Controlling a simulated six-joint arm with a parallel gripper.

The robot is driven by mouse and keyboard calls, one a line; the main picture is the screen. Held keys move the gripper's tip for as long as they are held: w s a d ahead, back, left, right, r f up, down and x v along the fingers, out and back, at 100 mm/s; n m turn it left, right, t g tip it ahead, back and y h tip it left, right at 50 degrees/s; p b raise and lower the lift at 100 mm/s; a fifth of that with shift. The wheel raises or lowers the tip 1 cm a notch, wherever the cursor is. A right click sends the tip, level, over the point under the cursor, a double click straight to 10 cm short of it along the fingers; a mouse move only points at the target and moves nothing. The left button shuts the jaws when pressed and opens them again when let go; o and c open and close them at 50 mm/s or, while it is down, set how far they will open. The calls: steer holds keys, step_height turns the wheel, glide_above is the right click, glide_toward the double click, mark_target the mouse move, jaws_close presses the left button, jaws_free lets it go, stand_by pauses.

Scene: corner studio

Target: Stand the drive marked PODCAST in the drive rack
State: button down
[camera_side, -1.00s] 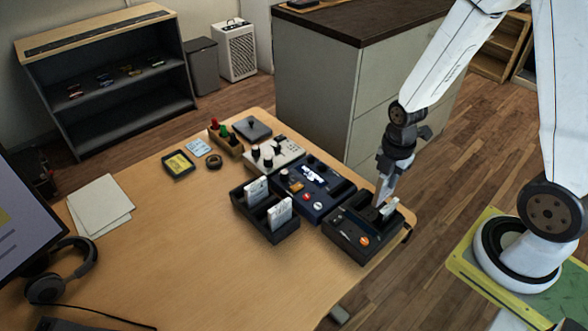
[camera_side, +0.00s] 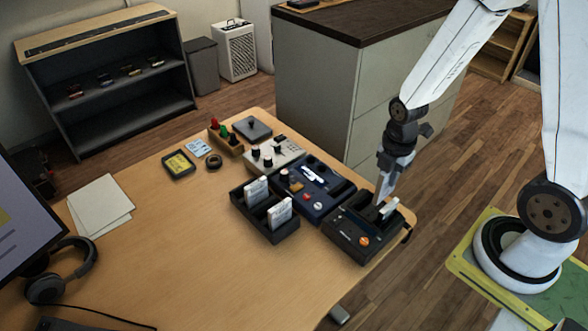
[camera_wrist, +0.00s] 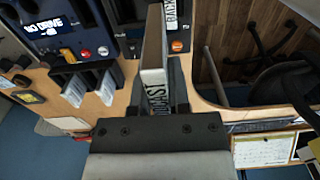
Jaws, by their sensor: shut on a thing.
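My gripper (camera_side: 380,203) points down over the black dock (camera_side: 345,238) at the table's right end. It is shut on the PODCAST drive (camera_wrist: 154,65), a slim grey drive whose label is partly hidden by the gripper in the wrist view. Whether the drive is still seated in the dock or clear of it, I cannot tell. Another white-labelled drive (camera_wrist: 173,14) shows just beyond it; its label is cut off. The black drive rack (camera_side: 282,233) stands left of the dock, with two white drives (camera_side: 257,190) upright in it and open slot space beside them.
A blue unit (camera_side: 332,201) with a lit display reading "NO DRIVE" in the wrist view stands behind the rack and dock. A pale knob panel (camera_side: 287,153) lies farther back. Headphones (camera_side: 62,270) and paper sheets (camera_side: 100,207) are at left. The table's middle front is clear.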

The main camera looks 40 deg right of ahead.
steer(key=shift+r, duration=2)
steer(key=shift+w+r, duration=0.15)
steer(key=w+a, duration=0.3)
steer(key=w, duration=0.3)
steer(key=w+a, duration=0.4)
steer(key=w, duration=0.3)
glide_above(267, 199)
steer(key=s+a, duration=0.2)
steer(key=s, duration=0.1)
step_height(267, 199, down, 11)
steer(key=shift+f, duration=2.8)
steer(key=shift+f, duration=0.7)
